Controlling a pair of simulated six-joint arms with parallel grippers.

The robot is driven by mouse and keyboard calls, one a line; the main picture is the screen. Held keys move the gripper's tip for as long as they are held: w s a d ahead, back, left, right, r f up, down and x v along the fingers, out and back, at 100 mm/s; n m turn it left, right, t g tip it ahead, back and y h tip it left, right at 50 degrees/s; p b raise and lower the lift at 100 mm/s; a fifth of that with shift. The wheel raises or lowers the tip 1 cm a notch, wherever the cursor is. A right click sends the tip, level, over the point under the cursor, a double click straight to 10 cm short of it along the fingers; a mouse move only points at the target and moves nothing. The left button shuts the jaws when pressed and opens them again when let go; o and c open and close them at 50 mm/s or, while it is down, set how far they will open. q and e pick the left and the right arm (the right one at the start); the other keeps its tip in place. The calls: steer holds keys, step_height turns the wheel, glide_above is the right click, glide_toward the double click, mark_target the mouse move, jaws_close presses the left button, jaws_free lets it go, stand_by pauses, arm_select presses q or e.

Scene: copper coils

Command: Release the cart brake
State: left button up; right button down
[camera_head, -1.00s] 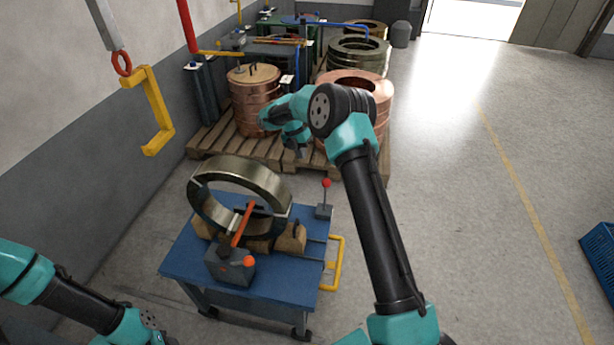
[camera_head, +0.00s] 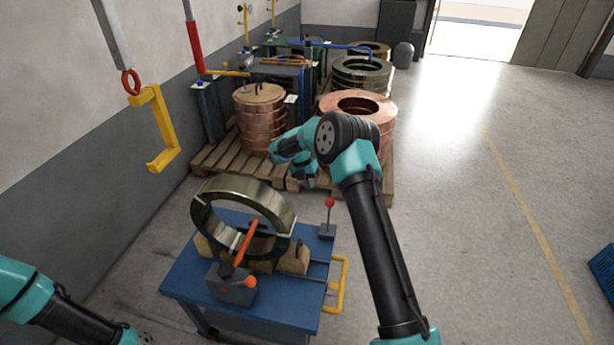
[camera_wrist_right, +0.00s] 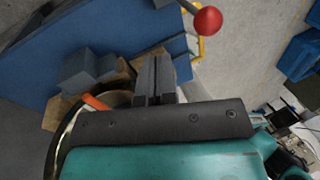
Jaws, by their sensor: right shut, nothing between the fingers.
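The blue cart (camera_head: 180,283) stands at the lower middle of the head view with a brass-coloured coil (camera_head: 262,194) upright on it. A lever with a red ball knob (camera_head: 329,203) stands upright on a small grey base at the cart's back right corner. The knob (camera_wrist_right: 208,20) also shows at the top of the right wrist view. My right gripper (camera_head: 308,181) is shut and empty, above and a little behind the lever, apart from it. Its closed fingers (camera_wrist_right: 155,78) point toward the cart top in the wrist view. My left arm enters at lower left; its gripper is out of frame.
A grey box with an orange lever (camera_head: 246,243) and orange knob sits at the cart front. A yellow handle (camera_head: 341,285) is on the cart's right. Behind are pallets with copper coils (camera_head: 380,108). A yellow hook (camera_head: 162,130) hangs at left.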

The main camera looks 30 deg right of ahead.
steer(key=s+d+f, duration=0.3)
steer(key=s+f, duration=0.1)
steer(key=shift+f, duration=0.3)
steer(key=shift+d, duration=0.1)
